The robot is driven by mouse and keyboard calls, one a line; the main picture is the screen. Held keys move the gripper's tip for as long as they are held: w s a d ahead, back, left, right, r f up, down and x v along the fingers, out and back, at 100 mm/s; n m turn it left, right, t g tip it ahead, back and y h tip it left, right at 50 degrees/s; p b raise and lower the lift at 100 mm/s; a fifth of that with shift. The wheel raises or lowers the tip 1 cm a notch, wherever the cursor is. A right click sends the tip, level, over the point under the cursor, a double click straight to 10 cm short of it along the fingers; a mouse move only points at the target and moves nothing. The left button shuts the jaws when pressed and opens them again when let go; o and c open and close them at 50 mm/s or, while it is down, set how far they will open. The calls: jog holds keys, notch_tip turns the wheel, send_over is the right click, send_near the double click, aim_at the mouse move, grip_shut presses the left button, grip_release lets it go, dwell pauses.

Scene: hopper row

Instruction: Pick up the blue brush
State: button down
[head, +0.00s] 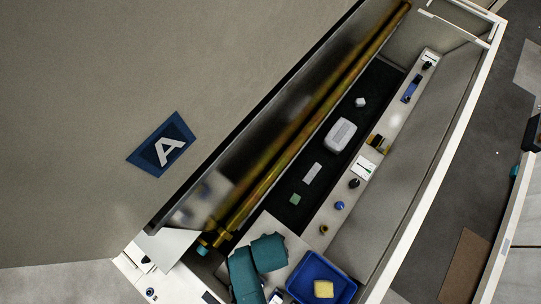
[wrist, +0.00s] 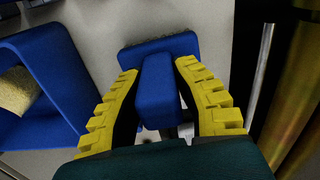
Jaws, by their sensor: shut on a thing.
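The blue brush (wrist: 157,88) is in the middle of the wrist view, with a wide flat blue part beyond the fingertips and a narrower blue block nearer me. My gripper (wrist: 157,70) has yellow ribbed fingers, one on each side of the narrower block. It is shut on the brush. The brush sits over a pale grey surface; I cannot tell whether it touches it. In the head view I cannot make out the brush or my fingers; my teal arm covers that area.
A blue tray (head: 345,290) with a yellow sponge (head: 323,289) stands close beside my arm. It also shows left in the wrist view (wrist: 62,50). Brass rollers (head: 300,140) run along a dark belt (head: 374,88) carrying several small items. A ledge (head: 400,120) beside it holds small parts.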

jog(key=shift+f, duration=0.1)
notch_tip(320, 180, up, 10)
jog(key=shift+r+b, duration=0.1)
jog(key=shift+b, duration=0.4)
jog(key=c, duration=1.5)
grip_release()
grip_shut()
